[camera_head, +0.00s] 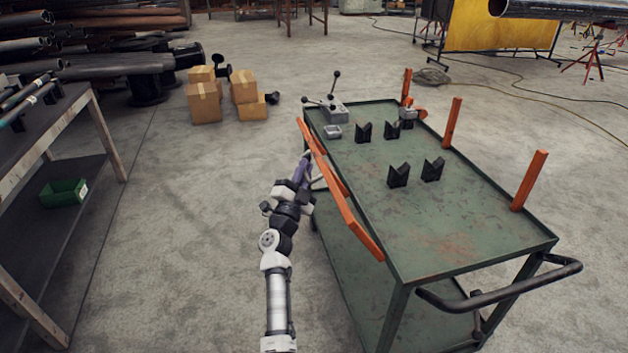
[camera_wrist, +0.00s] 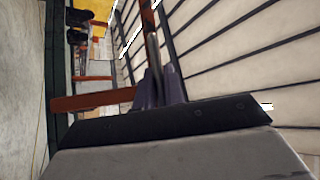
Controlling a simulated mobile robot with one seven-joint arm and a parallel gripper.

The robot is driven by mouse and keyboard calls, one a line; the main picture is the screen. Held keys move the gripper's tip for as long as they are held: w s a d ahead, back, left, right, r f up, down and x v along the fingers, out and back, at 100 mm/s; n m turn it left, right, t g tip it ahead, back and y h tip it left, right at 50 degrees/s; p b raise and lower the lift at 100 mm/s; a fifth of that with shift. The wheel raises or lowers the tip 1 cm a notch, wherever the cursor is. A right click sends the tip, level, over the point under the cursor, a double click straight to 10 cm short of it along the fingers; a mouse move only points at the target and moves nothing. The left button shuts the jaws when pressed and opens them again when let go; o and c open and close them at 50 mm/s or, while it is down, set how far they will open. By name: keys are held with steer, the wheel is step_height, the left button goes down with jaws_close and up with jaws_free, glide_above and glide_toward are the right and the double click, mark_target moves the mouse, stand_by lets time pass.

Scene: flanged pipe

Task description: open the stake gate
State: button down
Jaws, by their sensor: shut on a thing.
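The orange stake gate (camera_head: 360,235) runs along the left long side of the green cart (camera_head: 450,262), slanting beside the edge of its top. My gripper (camera_head: 306,160) is at the outer left side of the gate, near its far half. In the wrist view, my gripper's dark fingers (camera_wrist: 160,86) are closed around a thin grey metal bar (camera_wrist: 152,50) of the gate. An orange piece (camera_wrist: 147,15) shows beyond that bar, and another orange bar (camera_wrist: 95,102) lies to the left. The fingers hide part of the grip.
Upright orange posts (camera_head: 452,122) stand on the cart's right side. Several black V-blocks (camera_head: 398,175) and a grey lever device (camera_head: 333,111) stand on its top. A workbench (camera_head: 105,135) is at left, with cardboard boxes (camera_head: 204,103) behind.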

steer(key=s+a+f+n+t+y+b, duration=0.1)
steer(key=a+f+n+t+y+b, duration=0.2)
steer(key=b, duration=1)
steer(key=shift+a+f+n+y, duration=0.25)
steer(key=shift+f+n+y, duration=1.05)
steer(key=shift+f+n, duration=1.1)
steer(key=c, duration=1.5)
jaws_free()
steer(key=shift+s, duration=0.1)
